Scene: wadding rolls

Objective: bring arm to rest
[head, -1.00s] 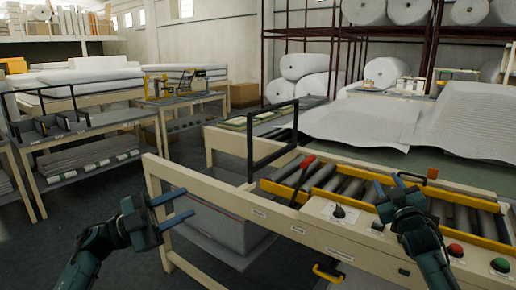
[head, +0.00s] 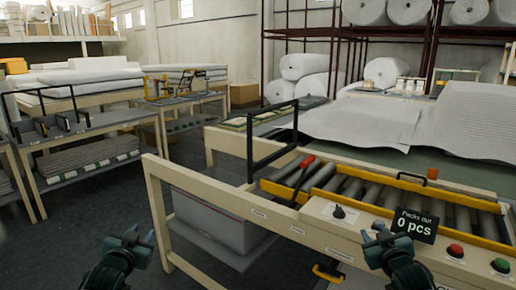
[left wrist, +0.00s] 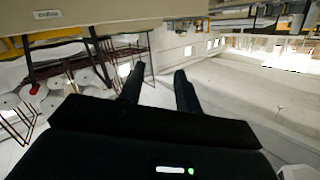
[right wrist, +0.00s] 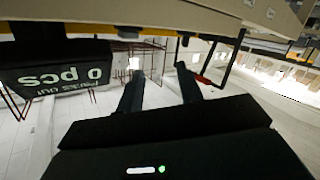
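My left gripper (head: 143,238) is low in the head view, over dark floor, left of the near table's leg. In the left wrist view its two fingers (left wrist: 158,82) are apart with nothing between them. My right gripper (head: 379,234) is at the near edge of the roller table, just left of a black sign reading "Packs out 0 pcs" (head: 415,225). In the right wrist view its fingers (right wrist: 160,82) are apart and empty. The sign also shows in that view (right wrist: 65,80), to the left of the fingers. I cannot tell whether gripper and sign touch.
The roller table (head: 250,212) has a red-handled lever (head: 304,168), a knob (head: 339,212) and red (head: 455,250) and green (head: 501,265) buttons. A grey bin (head: 215,225) is under it. White wadding (head: 365,120) lies behind. Floor at left is clear.

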